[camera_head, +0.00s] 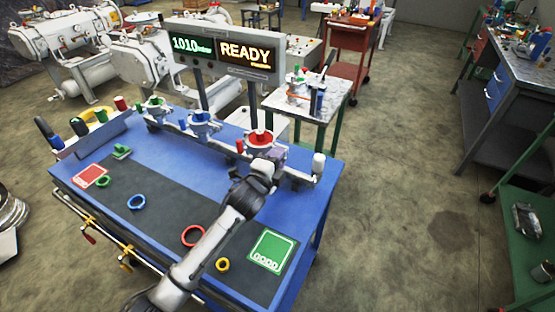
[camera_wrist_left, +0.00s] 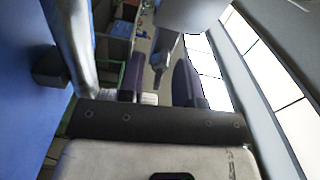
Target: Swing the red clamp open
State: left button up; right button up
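The red clamp (camera_head: 261,137) sits around a grey flange at the right of the pipe row on the blue table. A small red knob (camera_head: 240,146) shows at its left side. My left gripper (camera_head: 277,156) is just in front of the clamp and to its right; I cannot tell if they touch. In the left wrist view its two dark fingers (camera_wrist_left: 158,82) stand apart, with a gap between them. A grey metal part (camera_wrist_left: 165,45) shows beyond the fingers. The red clamp is not seen in that view. My right gripper is not in view.
Green (camera_head: 154,103) and blue (camera_head: 200,118) clamps sit further left along the pipe. A display reading READY (camera_head: 247,54) stands behind.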

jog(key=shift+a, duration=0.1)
pick_arm(q)
grip_shut()
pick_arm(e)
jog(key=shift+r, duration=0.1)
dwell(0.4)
